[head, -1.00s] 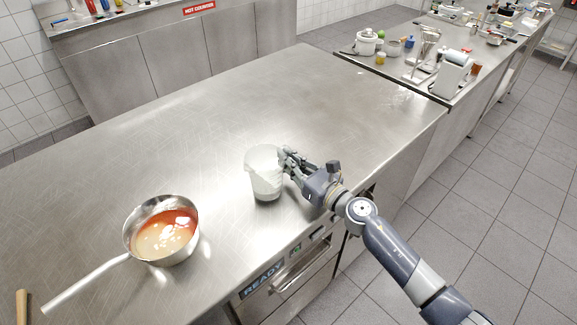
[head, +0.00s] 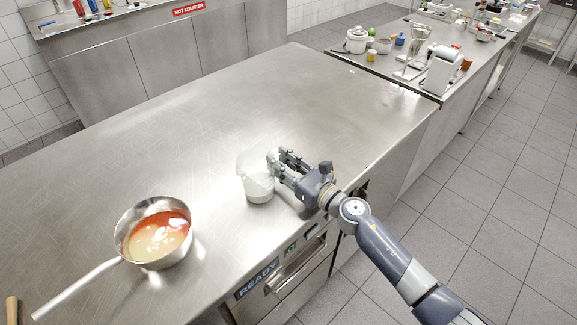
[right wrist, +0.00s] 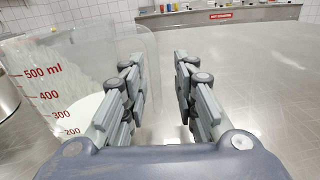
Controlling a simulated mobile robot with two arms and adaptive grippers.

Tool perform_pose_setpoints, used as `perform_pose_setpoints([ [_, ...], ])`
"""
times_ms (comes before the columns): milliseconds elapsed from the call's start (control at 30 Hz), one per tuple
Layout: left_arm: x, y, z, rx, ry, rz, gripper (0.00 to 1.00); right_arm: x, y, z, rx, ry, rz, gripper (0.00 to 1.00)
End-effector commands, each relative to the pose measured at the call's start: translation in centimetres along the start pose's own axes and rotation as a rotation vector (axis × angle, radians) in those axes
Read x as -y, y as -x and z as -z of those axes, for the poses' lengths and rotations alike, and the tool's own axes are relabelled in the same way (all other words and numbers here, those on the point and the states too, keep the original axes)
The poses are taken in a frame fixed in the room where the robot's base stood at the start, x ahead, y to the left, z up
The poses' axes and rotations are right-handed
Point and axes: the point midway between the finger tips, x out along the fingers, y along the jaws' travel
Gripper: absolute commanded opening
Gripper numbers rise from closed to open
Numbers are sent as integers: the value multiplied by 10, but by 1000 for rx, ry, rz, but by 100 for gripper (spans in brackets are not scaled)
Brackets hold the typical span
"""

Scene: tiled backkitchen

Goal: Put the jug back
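The jug (head: 258,186) is a clear measuring jug with white contents, standing on the steel counter (head: 190,130) near its front edge. In the right wrist view the jug (right wrist: 60,85) fills the left side, with red millilitre marks. Its clear handle shows just behind the left finger. My right gripper (head: 272,160) is at the jug's right side in the head view. Its fingers (right wrist: 160,85) are apart, with a clear gap between them and nothing clamped. Whether the left finger touches the handle is hard to tell. My left gripper is not in view.
A saucepan (head: 158,240) with orange-red sauce stands left of the jug, its handle pointing to the lower left. A side counter (head: 400,85) at the back right holds pots and a white appliance. The middle and back of the steel counter are clear.

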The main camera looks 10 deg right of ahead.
Motion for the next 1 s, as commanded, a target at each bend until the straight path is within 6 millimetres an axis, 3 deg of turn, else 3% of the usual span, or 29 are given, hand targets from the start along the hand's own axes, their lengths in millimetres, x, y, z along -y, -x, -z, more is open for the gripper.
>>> perform_pose_setpoints([
  [167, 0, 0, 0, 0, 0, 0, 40, 1, 15, 0, -2, 2, 0, 27],
  [600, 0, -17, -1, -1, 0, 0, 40, 0, 98, 1, -2, 0, 0, 27],
  [800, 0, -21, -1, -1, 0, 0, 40, 0, 117, -1, 0, 0, 0, 27],
  [1000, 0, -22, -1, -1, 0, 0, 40, 0, 120, -2, 1, 0, 0, 27],
])
